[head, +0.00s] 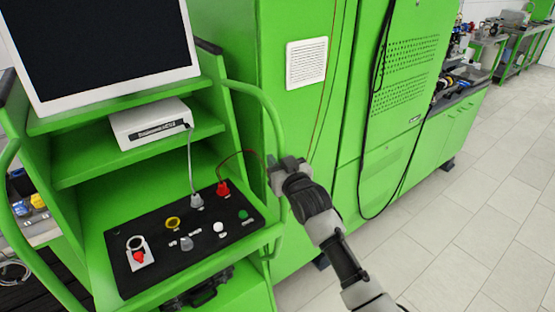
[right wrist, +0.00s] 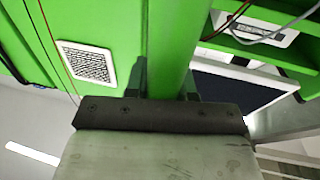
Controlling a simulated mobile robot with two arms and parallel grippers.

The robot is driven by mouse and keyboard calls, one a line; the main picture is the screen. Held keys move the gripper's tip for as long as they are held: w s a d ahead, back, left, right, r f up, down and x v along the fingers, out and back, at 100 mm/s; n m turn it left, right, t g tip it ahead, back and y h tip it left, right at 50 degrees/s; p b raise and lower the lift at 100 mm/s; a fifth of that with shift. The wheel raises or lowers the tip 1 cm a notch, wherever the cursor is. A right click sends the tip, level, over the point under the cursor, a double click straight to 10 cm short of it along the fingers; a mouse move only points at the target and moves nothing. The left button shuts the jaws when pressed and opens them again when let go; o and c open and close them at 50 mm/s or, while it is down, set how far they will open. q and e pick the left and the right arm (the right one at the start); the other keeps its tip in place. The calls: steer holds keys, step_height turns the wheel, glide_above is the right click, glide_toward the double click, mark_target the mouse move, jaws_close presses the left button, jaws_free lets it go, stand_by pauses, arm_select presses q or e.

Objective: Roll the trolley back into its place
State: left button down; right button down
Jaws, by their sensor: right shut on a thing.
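The green trolley (head: 103,172) stands at the left in the head view, close to the tall green cabinet (head: 290,112). It carries a monitor (head: 95,45), a white box (head: 150,124) on a shelf and a black control panel (head: 140,237) with knobs and buttons. A curved green tube handle (head: 262,100) runs down its right side. My right gripper (head: 283,172) is shut on this handle. In the right wrist view the green handle tube (right wrist: 168,45) runs up from between the jaws. The fingertips are largely hidden there. My left gripper is not in view.
A white vent grille (head: 306,62) is on the cabinet front, with black cables (head: 366,150) hanging to its right. Green workbenches (head: 455,120) with equipment stand further right. The tiled floor (head: 470,230) at the right is clear. A bench with small parts (head: 35,208) shows at the far left.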

steer(key=c, duration=1.1)
jaws_free()
steer(key=shift+s+a+f, duration=0.1)
steer(key=shift+a+f, duration=0.1)
steer(key=shift+f, duration=0.25)
steer(key=shift+o, duration=0.8)
steer(key=shift+r, duration=0.25)
steer(key=b+v, duration=0.2)
steer(key=v, duration=0.8)
steer(key=shift+s, duration=0.3)
steer(key=shift+d+f, duration=0.1)
steer(key=shift+d, duration=0.05)
